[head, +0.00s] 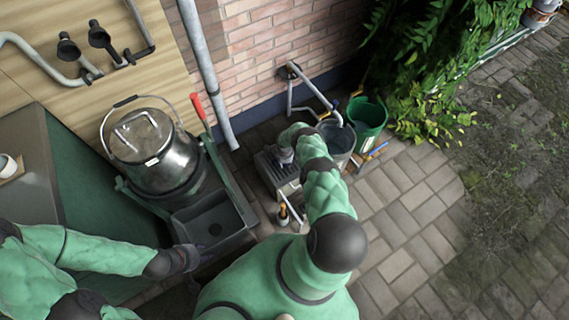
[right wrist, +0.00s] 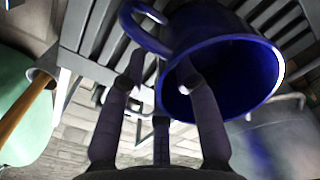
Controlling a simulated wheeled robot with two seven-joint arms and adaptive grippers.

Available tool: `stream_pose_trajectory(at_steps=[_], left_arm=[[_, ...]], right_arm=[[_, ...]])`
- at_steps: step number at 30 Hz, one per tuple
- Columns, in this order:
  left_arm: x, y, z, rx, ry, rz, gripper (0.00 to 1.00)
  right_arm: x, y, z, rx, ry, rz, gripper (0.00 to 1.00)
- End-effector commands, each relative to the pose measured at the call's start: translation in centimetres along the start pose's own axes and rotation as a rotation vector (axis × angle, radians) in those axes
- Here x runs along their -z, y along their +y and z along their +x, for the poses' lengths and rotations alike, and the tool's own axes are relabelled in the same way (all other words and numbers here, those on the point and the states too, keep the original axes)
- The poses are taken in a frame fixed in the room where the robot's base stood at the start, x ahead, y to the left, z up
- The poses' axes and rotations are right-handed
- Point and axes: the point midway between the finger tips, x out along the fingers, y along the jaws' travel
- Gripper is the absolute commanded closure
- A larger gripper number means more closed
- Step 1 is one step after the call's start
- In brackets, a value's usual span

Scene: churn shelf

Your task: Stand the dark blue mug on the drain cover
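The dark blue mug (right wrist: 225,75) is large in the right wrist view, its mouth towards the camera and its handle (right wrist: 146,27) at upper left. I cannot tell whether the mug touches the slats. My right gripper (right wrist: 161,72) has its fingertips apart at the mug's near rim, one overlapping the mouth, one below the handle. In the head view this gripper (head: 284,156) hides the mug. My left gripper (head: 190,258) is low at left, its fingers unclear.
A grey bucket (head: 337,138) and a green bucket (head: 369,116) stand right of the drain cover. A metal churn (head: 150,150) stands at left, behind a dark tray (head: 208,222). A pipe (head: 314,87) comes from the brick wall. Paving at right is clear.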

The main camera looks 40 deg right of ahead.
Motion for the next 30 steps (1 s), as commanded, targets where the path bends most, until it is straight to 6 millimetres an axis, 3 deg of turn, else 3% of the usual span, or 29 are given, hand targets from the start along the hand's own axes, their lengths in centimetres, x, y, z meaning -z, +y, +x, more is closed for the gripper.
stream_pose_trajectory(at_steps=[21, 30], left_arm=[[-0.2, 2.3, -6.4, 0.0, 0.0, 0.0, 0.6], [-0.3, 2.5, -7.0, 0.0, 0.0, 0.0, 0.6]], right_arm=[[0.0, -0.1, -10.9, 0.001, 0.001, 0.0, 0.7], [0.0, 0.0, -12.2, 0.0, 0.0, 0.0, 0.7]])
